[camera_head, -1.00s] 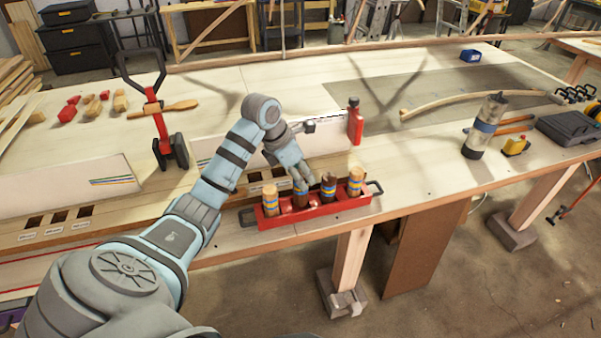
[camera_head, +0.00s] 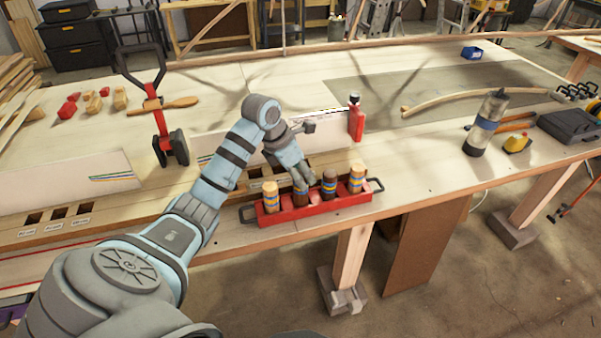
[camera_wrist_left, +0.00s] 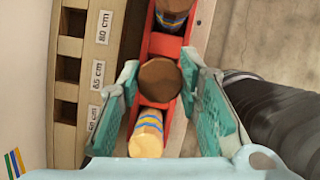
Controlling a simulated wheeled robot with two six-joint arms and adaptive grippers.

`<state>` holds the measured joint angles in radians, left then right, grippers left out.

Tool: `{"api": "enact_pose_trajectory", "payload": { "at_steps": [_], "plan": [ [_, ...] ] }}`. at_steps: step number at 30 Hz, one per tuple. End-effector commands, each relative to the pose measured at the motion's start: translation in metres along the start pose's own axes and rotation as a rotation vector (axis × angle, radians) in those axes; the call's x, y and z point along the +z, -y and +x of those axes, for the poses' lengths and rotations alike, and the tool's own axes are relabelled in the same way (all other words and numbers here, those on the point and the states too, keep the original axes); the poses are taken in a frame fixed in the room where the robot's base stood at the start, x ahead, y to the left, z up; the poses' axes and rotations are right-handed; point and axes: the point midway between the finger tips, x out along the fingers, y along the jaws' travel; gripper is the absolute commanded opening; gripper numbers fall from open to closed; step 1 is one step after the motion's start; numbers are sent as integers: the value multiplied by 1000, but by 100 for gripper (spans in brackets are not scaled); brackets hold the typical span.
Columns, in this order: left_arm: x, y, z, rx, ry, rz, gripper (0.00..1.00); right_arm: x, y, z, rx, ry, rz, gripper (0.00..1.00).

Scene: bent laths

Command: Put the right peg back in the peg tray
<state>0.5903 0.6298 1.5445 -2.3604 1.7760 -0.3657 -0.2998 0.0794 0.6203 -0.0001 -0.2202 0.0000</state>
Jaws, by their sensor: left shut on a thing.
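The red peg tray (camera_head: 318,212) lies along the front edge of the bench. My left gripper (camera_head: 302,180) points down over it, shut on a dark brown peg (camera_wrist_left: 160,80) with a blue band. That peg is upright in line with the tray's row; I cannot tell whether it sits fully down. A light peg (camera_head: 270,197) stands left of it; it also shows in the wrist view (camera_wrist_left: 147,135). Another dark peg (camera_head: 329,187) and a light peg (camera_head: 356,178) stand to its right. My right gripper is not in view.
A board with labelled slots (camera_wrist_left: 68,68) runs behind the tray, with a white upright panel (camera_head: 232,140) behind it. A red bottle (camera_head: 355,120) stands behind the tray's right end. A grey bottle (camera_head: 485,122) stands at right. The bench between is clear.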

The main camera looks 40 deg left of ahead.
Motion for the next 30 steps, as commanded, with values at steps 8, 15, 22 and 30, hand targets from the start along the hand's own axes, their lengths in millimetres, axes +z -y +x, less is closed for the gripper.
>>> {"api": "enact_pose_trajectory", "payload": {
  "at_steps": [8, 15, 22, 30],
  "plan": [
    [-3, 0, 7, 0, 0, 0, 0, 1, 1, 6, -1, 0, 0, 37],
    [-5, 0, 13, 0, 1, 0, 0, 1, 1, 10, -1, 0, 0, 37],
    [-7, 0, 18, 0, 1, 0, 0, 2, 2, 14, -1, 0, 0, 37],
    [-7, 0, 17, 0, 1, 0, 55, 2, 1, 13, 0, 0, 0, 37]
  ]
}}
